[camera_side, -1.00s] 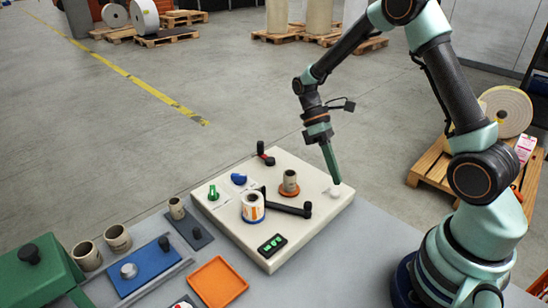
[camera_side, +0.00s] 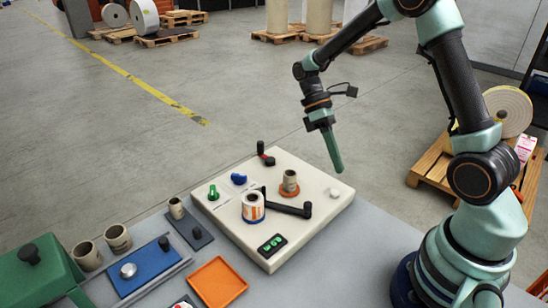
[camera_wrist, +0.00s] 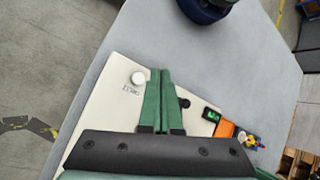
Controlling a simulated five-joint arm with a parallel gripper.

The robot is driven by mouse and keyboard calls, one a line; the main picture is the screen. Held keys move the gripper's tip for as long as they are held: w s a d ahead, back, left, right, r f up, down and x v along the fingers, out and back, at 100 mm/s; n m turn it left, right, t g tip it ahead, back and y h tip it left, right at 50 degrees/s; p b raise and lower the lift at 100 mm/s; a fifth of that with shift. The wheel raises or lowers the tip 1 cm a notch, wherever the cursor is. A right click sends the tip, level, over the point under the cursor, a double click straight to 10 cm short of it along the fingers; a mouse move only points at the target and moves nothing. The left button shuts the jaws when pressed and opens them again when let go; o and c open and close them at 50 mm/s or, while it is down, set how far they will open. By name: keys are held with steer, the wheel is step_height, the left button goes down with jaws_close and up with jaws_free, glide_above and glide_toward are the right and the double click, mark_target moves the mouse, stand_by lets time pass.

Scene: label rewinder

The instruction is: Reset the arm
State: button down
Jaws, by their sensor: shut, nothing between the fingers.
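My gripper (camera_side: 338,168) has shut green fingers and hangs above the right part of the cream rewinder panel (camera_side: 300,232), clear of it, with nothing held. In the wrist view my gripper (camera_wrist: 160,75) shows its two fingers together, with the panel (camera_wrist: 105,105) below and a round white knob (camera_wrist: 138,79) beside the fingertips. The same white knob (camera_side: 334,193) is on the panel's right side in the side view. A label roll with orange and blue marks (camera_side: 253,207) stands on the panel, and a brown core (camera_side: 290,180) sits on an orange-brown spindle base.
The panel also carries a black crank arm (camera_side: 288,207), a green switch (camera_side: 213,193), a blue knob (camera_side: 239,179) and a green-lit display (camera_side: 272,244). An orange tray (camera_side: 218,283), a blue plate (camera_side: 145,268) and loose cores (camera_side: 117,237) lie to the left. Air above the panel is free.

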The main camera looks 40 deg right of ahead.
steer(key=s+a+r+m+t+h, duration=0.1)
steer(key=a+r+m+t, duration=0.4)
steer(key=r+t, duration=0.7)
steer(key=shift+s+a+r+t+h, duration=0.3)
steer(key=shift+s+a+r+t, duration=0.15)
steer(key=shift+a+r, duration=0.2)
stand_by(0.4)
